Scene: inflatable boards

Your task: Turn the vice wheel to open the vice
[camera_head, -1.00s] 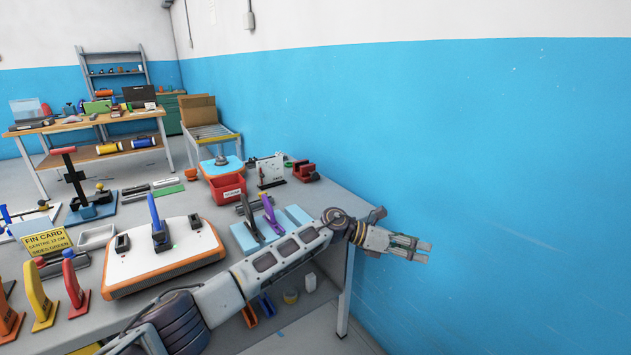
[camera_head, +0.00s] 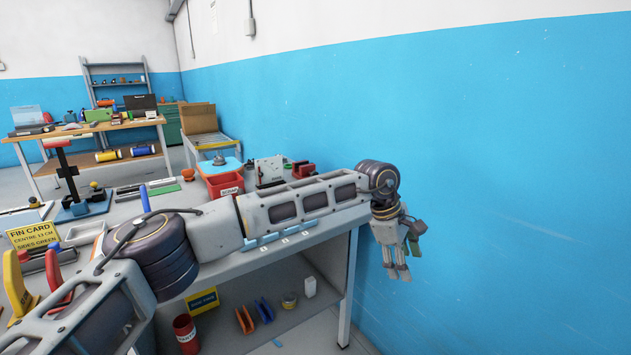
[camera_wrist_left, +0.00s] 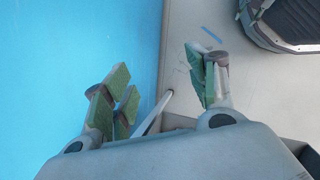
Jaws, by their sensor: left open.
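A small red block-like thing (camera_head: 303,171), possibly the vice, sits at the far right end of the workbench (camera_head: 330,212). It is too small for me to make out a wheel for certain. My left gripper (camera_head: 397,268) hangs fingers down past the bench's right end, near the blue wall, apart from everything on the bench. In the left wrist view the gripper (camera_wrist_left: 163,90) is open, with green pads apart and nothing between them. My left arm crosses the bench and hides much of its middle. My right gripper is not in view.
A red bin (camera_head: 224,185) stands at the back of the bench. A yellow fin card (camera_head: 33,236) and red and yellow fins are at the left. The lower shelf holds a red can (camera_head: 186,334) and orange and blue pieces. The blue wall (camera_head: 500,180) is close on the right.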

